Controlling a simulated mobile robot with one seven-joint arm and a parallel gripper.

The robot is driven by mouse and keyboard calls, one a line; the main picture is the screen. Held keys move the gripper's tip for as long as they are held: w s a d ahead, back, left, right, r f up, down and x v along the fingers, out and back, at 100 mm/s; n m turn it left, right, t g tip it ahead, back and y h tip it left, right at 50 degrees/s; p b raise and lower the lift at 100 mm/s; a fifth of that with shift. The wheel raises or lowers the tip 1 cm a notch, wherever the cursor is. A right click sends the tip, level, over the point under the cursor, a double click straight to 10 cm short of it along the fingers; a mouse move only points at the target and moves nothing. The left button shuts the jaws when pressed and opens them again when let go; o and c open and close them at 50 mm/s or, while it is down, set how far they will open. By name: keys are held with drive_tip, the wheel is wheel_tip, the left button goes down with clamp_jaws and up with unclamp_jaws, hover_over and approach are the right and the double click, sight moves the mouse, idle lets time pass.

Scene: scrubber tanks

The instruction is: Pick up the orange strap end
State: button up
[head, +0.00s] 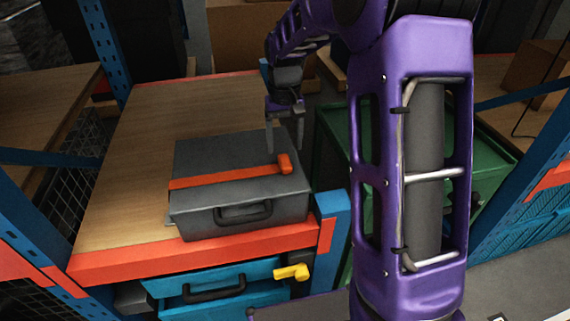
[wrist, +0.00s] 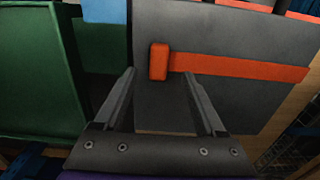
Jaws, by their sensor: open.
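The orange strap end (head: 284,163) is a small block on top of a grey case (head: 205,155), at the right end of an orange strap (head: 225,176) that runs across the lid. My gripper (head: 284,148) is above the case's back right corner, open and empty, pointing down. In the wrist view the strap end (wrist: 159,61) lies just ahead of my gripper (wrist: 160,72), near the middle between the two fingertips. The strap (wrist: 240,67) runs off to the right there. The fingers look apart from the strap end; the exact height gap cannot be told.
The case lies on a wooden shelf (head: 130,140) with an orange front beam (head: 190,260). A blue post (head: 332,225) stands at the shelf's front right corner. A green bin (head: 330,150) is to the right. A blue drawer case with a yellow latch (head: 291,272) is below.

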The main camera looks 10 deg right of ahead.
sight(285, 160)
wheel_tip(285, 160, down, 5)
drive_tip(key=shift+w+d+f, duration=0.1)
drive_tip(key=shift+w+f, duration=0.05)
clamp_jaws()
idle(0.4)
